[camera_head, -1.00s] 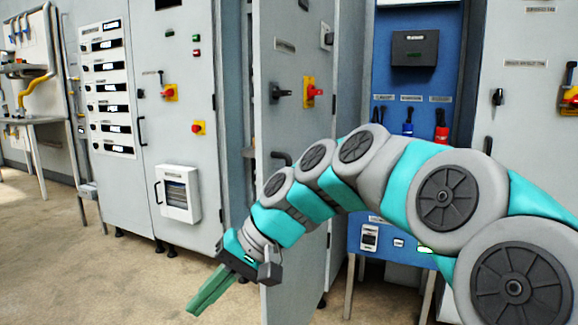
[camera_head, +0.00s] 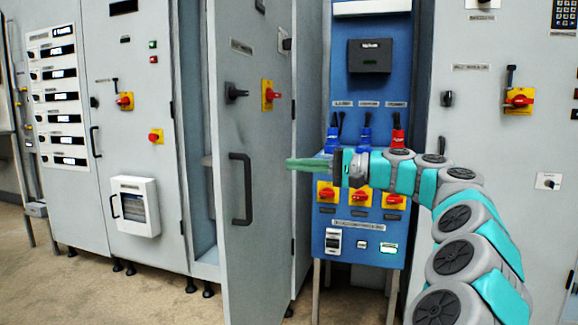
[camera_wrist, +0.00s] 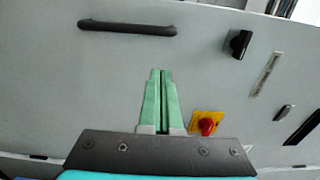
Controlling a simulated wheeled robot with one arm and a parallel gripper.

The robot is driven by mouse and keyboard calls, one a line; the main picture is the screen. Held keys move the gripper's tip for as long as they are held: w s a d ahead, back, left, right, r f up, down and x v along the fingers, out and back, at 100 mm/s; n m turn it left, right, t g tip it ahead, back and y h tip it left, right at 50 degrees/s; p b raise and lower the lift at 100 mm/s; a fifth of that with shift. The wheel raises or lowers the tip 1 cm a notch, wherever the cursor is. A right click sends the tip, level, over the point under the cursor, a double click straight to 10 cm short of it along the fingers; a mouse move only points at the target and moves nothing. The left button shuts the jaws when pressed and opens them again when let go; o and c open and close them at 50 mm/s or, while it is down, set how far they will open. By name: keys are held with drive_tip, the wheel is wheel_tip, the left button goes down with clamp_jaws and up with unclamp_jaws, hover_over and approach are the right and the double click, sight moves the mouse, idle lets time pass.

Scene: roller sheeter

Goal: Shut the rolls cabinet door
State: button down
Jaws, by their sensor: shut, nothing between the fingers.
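The grey cabinet door (camera_head: 243,130) stands open in the middle of the head view, swung out from its cabinet. It has a dark bar handle (camera_head: 241,188), a black knob and a red-on-yellow switch. My gripper (camera_head: 290,164) is shut and empty, with its green fingers pointing left at the right edge of the door. In the wrist view, the fingers (camera_wrist: 161,75) lie in front of the grey door face (camera_wrist: 120,70), with the bar handle (camera_wrist: 127,28) beyond them. I cannot tell whether the fingertips touch the door.
Left of the door is the open cabinet interior (camera_head: 202,130), then a closed cabinet with a white box (camera_head: 135,205). A blue panel (camera_head: 362,235) with switches stands behind my arm. A grey cabinet (camera_head: 510,130) stands at right. The floor (camera_head: 120,295) is clear at front left.

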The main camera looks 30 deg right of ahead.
drive_tip(key=x, duration=1.2)
